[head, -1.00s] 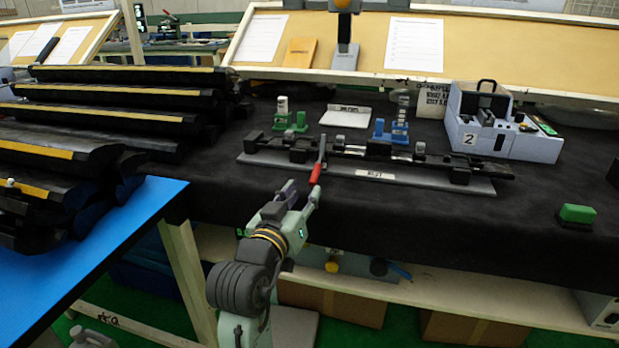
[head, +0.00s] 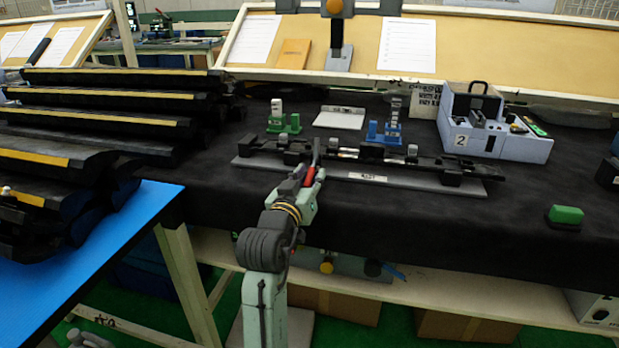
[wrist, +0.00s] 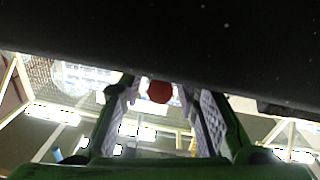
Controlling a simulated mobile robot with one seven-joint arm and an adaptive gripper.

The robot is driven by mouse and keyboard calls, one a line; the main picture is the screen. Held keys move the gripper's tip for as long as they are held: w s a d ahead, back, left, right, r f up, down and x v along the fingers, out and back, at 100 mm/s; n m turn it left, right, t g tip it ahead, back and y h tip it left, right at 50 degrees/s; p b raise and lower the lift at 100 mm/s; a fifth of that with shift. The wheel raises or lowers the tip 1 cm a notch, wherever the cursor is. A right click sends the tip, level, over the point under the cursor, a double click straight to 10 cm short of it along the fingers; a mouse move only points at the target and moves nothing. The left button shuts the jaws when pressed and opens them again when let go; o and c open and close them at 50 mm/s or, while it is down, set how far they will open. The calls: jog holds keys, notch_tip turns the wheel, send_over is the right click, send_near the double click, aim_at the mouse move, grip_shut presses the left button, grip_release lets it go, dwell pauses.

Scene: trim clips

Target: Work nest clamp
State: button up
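The work nest (head: 400,179) is a grey plate on the black-covered table, carrying a long black fixture. The clamp has a red handle (head: 309,176) at the near edge of the nest; the handle end also shows as a red round tip (wrist: 159,91) in the wrist view. My gripper (head: 307,182) is at the handle. In the wrist view my gripper (wrist: 160,98) has its two fingers apart, one on each side of the red tip, with visible gaps. Part of the handle is hidden by the fingers in the head view.
Green (head: 283,122) and blue (head: 385,130) stands are behind the nest. A grey box marked 2 (head: 500,140) stands at the back right, and a green-topped block (head: 565,215) at the right. Dark trim parts (head: 100,118) are stacked at the left. The front right table is mostly clear.

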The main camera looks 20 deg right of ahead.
grip_shut()
dwell(0.6)
